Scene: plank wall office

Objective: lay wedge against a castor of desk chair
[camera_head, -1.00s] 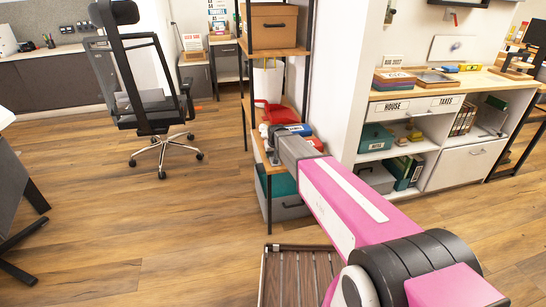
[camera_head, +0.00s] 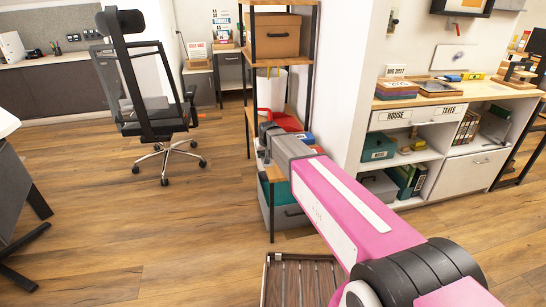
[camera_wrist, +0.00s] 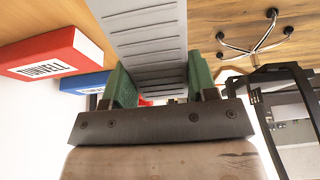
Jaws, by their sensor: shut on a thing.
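The desk chair (camera_head: 150,95) stands on the wood floor left of centre in the head view, with a chrome star base and dark castors (camera_head: 165,182). In the wrist view its base (camera_wrist: 262,42) shows at the upper right. My gripper (camera_wrist: 160,82) has green finger pads shut on a grey ribbed piece, the wedge (camera_wrist: 140,35), which extends away from the fingers. In the head view my gripper's end is by the shelf, and the wedge cannot be made out there. The wedge is apart from the chair.
An open shelf rack (camera_head: 277,172) with boxes stands close to my arm. A red book (camera_wrist: 48,55) and a blue book (camera_wrist: 85,83) show beside my gripper. A desk leg (camera_head: 25,248) is at lower left. The floor (camera_head: 150,230) before the chair is clear.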

